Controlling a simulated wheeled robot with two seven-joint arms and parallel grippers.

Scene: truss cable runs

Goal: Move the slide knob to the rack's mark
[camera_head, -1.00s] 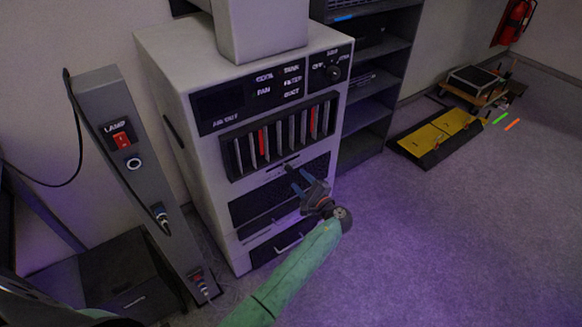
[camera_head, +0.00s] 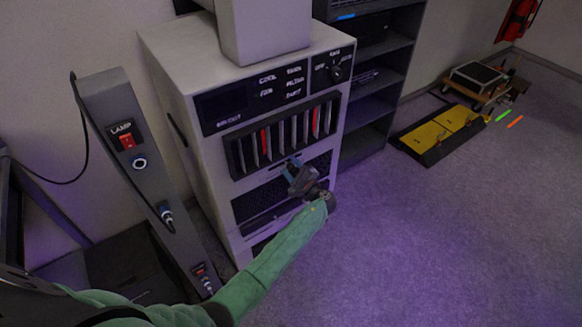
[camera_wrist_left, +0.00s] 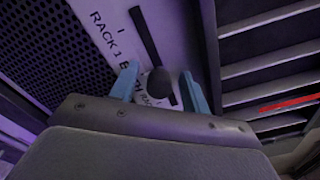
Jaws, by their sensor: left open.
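In the left wrist view the slide knob (camera_wrist_left: 160,82) is a dark round knob on a black slot (camera_wrist_left: 147,38) in a pale panel. It sits toward the lower end of the slot as pictured. Beside the slot I read "RACK 1" (camera_wrist_left: 104,35); labels lower down are partly hidden by my finger and the knob. My left gripper (camera_wrist_left: 161,88) is open, with one blue finger on each side of the knob; contact is not clear. In the head view the left gripper (camera_head: 290,165) is at the cabinet front, just below the card row, covering the slide.
The white cabinet (camera_head: 175,75) has upright cards (camera_head: 285,135) above the slide and a dark mesh grille (camera_head: 262,203) below. A grey lamp post (camera_head: 140,180) stands left, a dark shelf (camera_head: 375,90) right.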

